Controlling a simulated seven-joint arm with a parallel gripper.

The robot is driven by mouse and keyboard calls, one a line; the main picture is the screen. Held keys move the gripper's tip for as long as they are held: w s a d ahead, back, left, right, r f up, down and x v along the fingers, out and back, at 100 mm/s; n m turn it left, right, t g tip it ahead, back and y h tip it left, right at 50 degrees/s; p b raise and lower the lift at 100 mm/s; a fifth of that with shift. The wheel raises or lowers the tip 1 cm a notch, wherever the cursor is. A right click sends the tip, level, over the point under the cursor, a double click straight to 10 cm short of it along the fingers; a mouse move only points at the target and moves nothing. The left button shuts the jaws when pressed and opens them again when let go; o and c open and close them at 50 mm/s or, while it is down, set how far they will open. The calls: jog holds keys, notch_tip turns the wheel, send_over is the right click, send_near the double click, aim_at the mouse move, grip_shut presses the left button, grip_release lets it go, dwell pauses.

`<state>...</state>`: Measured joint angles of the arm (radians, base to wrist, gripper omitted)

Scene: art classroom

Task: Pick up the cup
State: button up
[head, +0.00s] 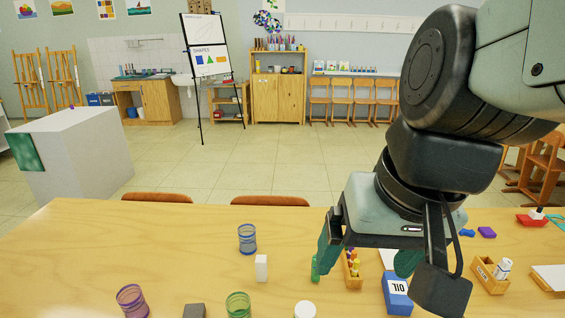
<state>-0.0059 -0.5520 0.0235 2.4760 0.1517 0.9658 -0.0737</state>
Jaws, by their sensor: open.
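Three translucent ribbed cups stand on the wooden table (190,228): a blue one (247,239) left of my gripper, a purple one (132,301) at the front left, and a green one (238,305) at the front edge of the view. The frame does not show which is meant by the cup. My gripper (366,257) is open and points down over the table's right half, to the right of all three cups. It holds nothing that I can see. Its fingers hide part of the table behind them.
Near the cups are a white block (261,268), a grey block (194,311) and a white round object (305,310). The table's far left is clear.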

jog(key=w+a+f+m+g+y, duration=0.3)
jog(key=w+a+f+m+y, duration=0.15)
jog(key=a+f+y, duration=0.35)
jog(key=w+a+f+m+g+y, duration=0.3)
jog(key=a+f+m+y, duration=0.2)
jog(key=a+f+y, duration=0.35)
jog(key=w+f+m+t, duration=0.5)
jog(key=f+m+t, duration=0.5)
jog(key=m+t, duration=0.1)
jog(key=m+t+h, duration=0.6)
jog(key=m, duration=0.2)
send_near(234, 301)
jog(key=shift+s+d+r, duration=0.15)
jog(key=shift+s+r, duration=0.05)
jog(key=shift+s, duration=0.6)
jog(key=shift+f, duration=0.2)
jog(key=x, duration=0.5)
jog(key=shift+w, duration=0.15)
jog(key=shift+x, duration=2.75)
jog(key=shift+w+d+f, duration=0.1)
jog(key=shift+w+d, duration=0.05)
jog(key=shift+d, duration=0.1)
jog(key=c, duration=1)
